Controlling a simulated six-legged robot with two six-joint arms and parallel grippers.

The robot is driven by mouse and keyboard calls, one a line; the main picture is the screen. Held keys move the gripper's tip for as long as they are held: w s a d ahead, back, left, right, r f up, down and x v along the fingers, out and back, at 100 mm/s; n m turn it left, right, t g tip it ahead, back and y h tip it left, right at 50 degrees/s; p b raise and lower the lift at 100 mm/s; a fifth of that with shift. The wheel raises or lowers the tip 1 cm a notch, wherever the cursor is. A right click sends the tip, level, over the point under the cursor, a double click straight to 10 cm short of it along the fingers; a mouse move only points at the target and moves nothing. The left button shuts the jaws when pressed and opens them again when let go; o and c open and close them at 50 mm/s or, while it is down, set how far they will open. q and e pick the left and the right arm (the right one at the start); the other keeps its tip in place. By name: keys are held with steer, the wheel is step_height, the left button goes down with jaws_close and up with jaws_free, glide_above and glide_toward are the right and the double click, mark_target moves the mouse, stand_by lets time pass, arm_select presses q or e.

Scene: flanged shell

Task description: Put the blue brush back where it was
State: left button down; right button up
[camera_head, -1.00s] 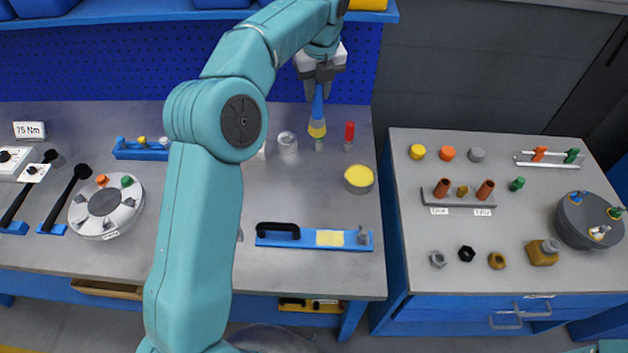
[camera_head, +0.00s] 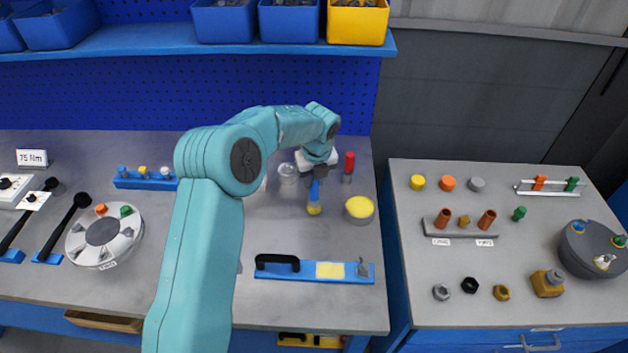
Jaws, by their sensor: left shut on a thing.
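The blue brush (camera_head: 314,193) is upright in my left gripper (camera_head: 317,173), with its yellow lower end pointing down at the left bench top. The gripper is shut on the brush's blue handle from above. The brush's lower end is at or just above the bench; I cannot tell if it touches. It stands between a clear jar-like piece (camera_head: 288,173) on the left and a yellow-topped round tin (camera_head: 359,208) on the right. A red-handled tool (camera_head: 348,166) stands upright behind and to the right. My right gripper is not in view.
A blue fixture (camera_head: 300,270) with a black handle lies in front of the brush. A round grey flange (camera_head: 104,237) and black-handled wrenches (camera_head: 62,225) lie at left. A blue shelf (camera_head: 200,50) with bins hangs above. A second bench (camera_head: 470,280) with fittings stands at right.

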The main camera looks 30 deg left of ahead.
arm_select(q)
steer(key=shift+f, duration=0.6)
steer(key=shift+f, duration=0.2)
steer(key=c, duration=0.9)
jaws_free()
steer(key=r, duration=0.4)
steer(key=s+d+r, duration=0.1)
steer(key=r, duration=0.3)
steer(key=r+b, duration=0.1)
steer(key=r, duration=0.3)
steer(key=shift+s+d+r, duration=0.15)
steer(key=shift+d, duration=0.15)
